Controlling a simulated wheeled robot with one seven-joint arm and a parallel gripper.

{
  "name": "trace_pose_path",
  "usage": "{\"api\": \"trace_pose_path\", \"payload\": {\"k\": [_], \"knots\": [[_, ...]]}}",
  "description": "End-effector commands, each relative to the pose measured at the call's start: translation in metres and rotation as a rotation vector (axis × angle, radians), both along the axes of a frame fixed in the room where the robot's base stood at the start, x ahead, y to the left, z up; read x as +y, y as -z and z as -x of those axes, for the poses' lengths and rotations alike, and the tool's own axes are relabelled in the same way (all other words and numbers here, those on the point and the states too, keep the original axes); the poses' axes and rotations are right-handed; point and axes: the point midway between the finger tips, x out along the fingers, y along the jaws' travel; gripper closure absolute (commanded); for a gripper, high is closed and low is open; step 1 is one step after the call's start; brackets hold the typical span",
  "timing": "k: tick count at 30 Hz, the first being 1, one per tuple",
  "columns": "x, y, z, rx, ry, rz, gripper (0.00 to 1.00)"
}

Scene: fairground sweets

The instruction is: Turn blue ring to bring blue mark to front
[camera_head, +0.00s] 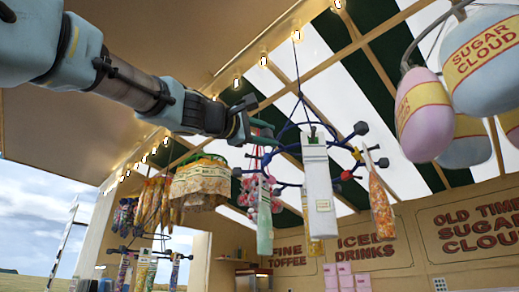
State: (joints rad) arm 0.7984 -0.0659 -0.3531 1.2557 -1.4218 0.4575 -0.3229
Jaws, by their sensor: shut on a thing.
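The blue ring (289,184) is a dark blue hanging rack with arms ending in dark knobs. It hangs from the roof by a thin line, right of centre in the head view. A small blue patch (337,188) shows near red and yellow patches on its right side; I cannot tell whether it is the blue mark. My gripper (262,135) reaches in from the upper left and is shut at the ring's left side. The exact contact is small and partly hidden by the fingers.
From the ring hang a white packet (317,190), an orange sweet bag (380,207) and a pale green bag (264,218). Another rack with bags (150,205) hangs at left. Sugar cloud balloons (424,113) hang at upper right. A signed wall (445,235) stands behind.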

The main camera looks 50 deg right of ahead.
Motion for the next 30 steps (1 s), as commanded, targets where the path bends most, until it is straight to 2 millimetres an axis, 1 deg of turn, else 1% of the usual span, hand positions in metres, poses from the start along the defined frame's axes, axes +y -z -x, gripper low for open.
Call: {"api": "trace_pose_path", "payload": {"k": [1, 6, 14, 30], "knots": [[-0.001, 0.002, 0.007, 0.001, 0.005, -0.002, 0.82], [-0.002, 0.001, 0.022, -0.001, 0.005, -0.003, 0.82], [-0.004, 0.002, 0.03, 0.0, 0.003, -0.004, 0.82], [-0.021, 0.001, 0.077, 0.001, 0.004, -0.004, 0.82]]}}
